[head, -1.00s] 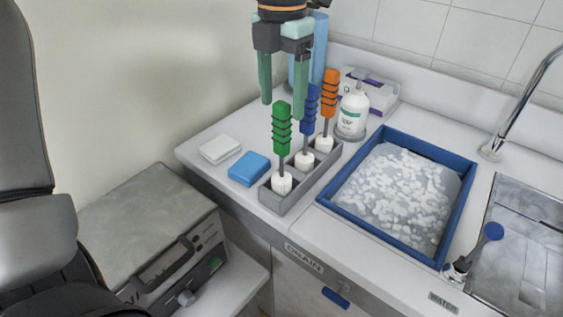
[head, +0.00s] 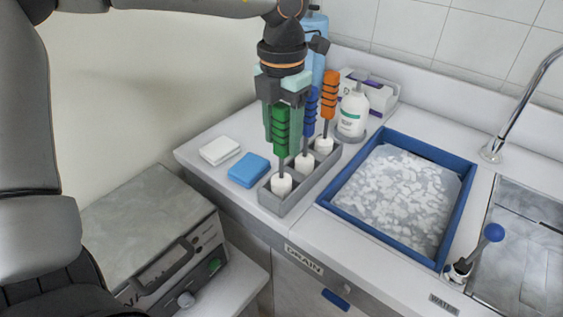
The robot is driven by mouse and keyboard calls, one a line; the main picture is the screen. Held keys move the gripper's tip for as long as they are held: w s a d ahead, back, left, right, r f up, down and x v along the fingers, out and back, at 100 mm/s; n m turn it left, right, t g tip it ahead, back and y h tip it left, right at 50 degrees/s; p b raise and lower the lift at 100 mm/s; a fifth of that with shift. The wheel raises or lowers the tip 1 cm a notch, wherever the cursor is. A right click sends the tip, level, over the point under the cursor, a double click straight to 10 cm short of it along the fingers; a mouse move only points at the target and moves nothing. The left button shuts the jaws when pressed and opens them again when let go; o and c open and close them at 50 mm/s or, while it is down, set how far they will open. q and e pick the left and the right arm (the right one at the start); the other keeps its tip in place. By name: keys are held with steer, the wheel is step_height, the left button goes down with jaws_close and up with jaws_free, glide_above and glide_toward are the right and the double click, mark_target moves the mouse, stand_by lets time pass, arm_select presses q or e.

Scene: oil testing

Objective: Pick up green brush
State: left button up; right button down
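The green brush (head: 281,132) stands upright in the front slot of a grey holder (head: 297,202), its white head (head: 281,184) down. My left gripper (head: 283,140) points straight down over it, with its green fingers around the upper part of the green handle. The fingers are apart, with the handle between them; I cannot tell whether they touch it. A blue brush (head: 306,132) stands just behind, partly hidden by the gripper, and an orange brush (head: 329,96) stands at the back. My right gripper is not in view.
A white sponge (head: 220,151) and a blue sponge (head: 249,169) lie left of the holder. A white bottle (head: 352,113) stands behind it. A blue-rimmed tray (head: 387,251) of foamy liquid and a sink (head: 520,250) are on the right.

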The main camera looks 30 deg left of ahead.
arm_select(q)
jaws_close()
steer(key=shift+r, duration=0.1)
stand_by(0.3)
